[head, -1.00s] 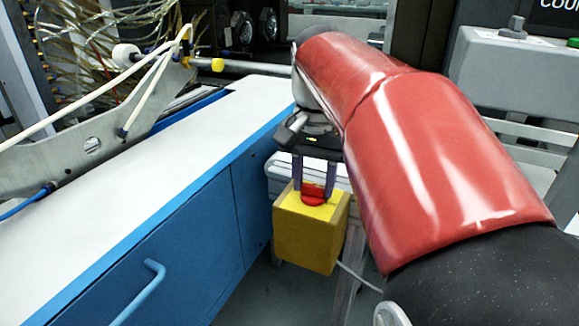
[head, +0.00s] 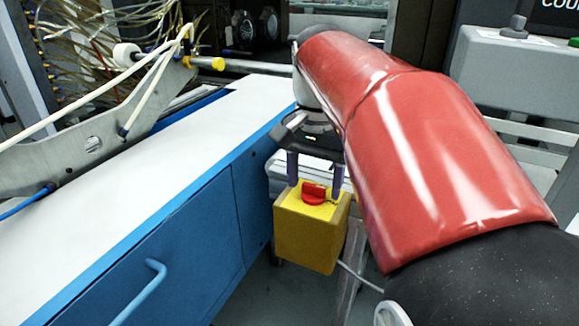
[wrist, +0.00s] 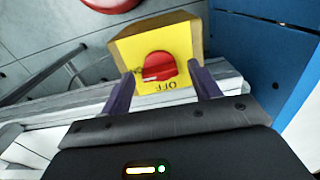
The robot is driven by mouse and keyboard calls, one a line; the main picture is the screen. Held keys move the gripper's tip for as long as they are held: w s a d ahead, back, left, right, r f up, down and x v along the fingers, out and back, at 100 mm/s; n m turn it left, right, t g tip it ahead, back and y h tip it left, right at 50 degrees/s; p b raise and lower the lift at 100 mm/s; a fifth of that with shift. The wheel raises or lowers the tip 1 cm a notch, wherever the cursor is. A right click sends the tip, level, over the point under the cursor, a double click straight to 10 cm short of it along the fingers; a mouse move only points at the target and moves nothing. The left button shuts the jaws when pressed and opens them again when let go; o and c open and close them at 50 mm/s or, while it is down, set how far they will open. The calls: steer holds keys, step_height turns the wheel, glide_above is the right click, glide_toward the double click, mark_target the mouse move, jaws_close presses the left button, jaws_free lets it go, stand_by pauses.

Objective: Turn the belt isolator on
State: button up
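The belt isolator is a yellow box (head: 308,240) with a red rotary knob (head: 314,192) on its top face. In the wrist view the knob (wrist: 160,67) has a white mark at its lower left edge, on the left side. The word OFF reads upside down on the face below the knob. Small lettering left of the knob is partly hidden by a finger. My gripper (head: 314,189) is open, pointing down, one finger on each side of the knob. In the wrist view the fingers (wrist: 161,72) show gaps to the knob.
A blue cabinet with a white top (head: 175,165) stands close left of the box. A grey cable (head: 358,276) leaves the box at lower right. A grey control box (head: 520,75) is at the right. A red round thing (wrist: 112,3) shows at the wrist view's top.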

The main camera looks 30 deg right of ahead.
mark_target(314, 185)
step_height(314, 185, up, 8)
steer(key=shift+f, duration=0.1)
stand_by(0.5)
stand_by(0.4)
